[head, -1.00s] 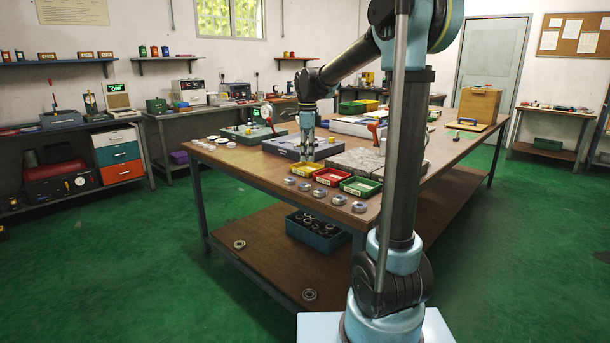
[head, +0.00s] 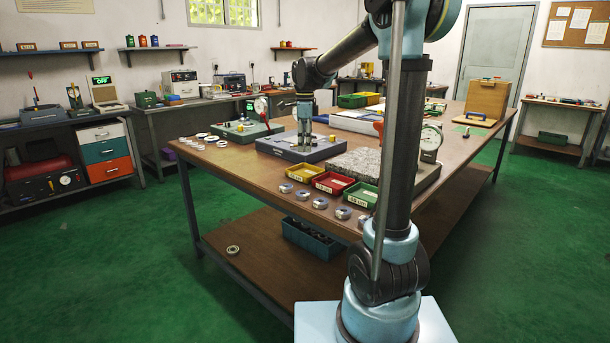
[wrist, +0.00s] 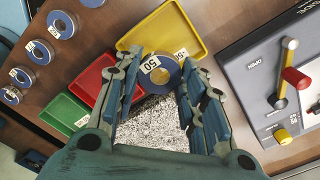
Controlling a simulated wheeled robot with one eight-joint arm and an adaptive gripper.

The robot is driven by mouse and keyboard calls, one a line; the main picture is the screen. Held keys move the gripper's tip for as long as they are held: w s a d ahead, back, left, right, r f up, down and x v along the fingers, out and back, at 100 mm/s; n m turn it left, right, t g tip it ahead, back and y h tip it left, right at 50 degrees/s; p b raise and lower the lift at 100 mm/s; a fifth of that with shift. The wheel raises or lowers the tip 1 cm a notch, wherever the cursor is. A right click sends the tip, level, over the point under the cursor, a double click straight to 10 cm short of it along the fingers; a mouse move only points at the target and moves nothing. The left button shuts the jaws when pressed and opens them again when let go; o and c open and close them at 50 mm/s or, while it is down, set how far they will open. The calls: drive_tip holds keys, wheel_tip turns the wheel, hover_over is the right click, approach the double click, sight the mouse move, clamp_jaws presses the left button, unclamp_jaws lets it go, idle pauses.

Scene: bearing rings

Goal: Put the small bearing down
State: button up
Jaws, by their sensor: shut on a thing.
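In the wrist view, the small bearing (wrist: 162,83), a blue-grey ring with a white label, sits between the fingertips of my gripper (wrist: 158,76), which is shut on it. Its label reads 50. It appears in front of the yellow tray (wrist: 192,22); I cannot tell its height. In the head view, my gripper (head: 304,146) points down in front of the grey box (head: 283,150) on the bench. The bearing is too small to make out there.
Red (head: 333,183) and green (head: 363,195) trays stand beside the yellow one. Several bearing rings (head: 320,203) line the bench's front edge. A speckled stone plate (head: 365,164) lies behind the trays.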

sight(305, 175)
drive_tip(key=shift+w, duration=0.2)
drive_tip(key=shift+d+f, duration=0.1)
drive_tip(key=shift+f, duration=4.9)
drive_tip(key=o, duration=0.8)
drive_tip(key=shift+f, duration=0.1)
drive_tip(key=shift+o, duration=0.2)
wheel_tip(305, 175, up, 12)
drive_tip(key=shift+r, duration=0.15)
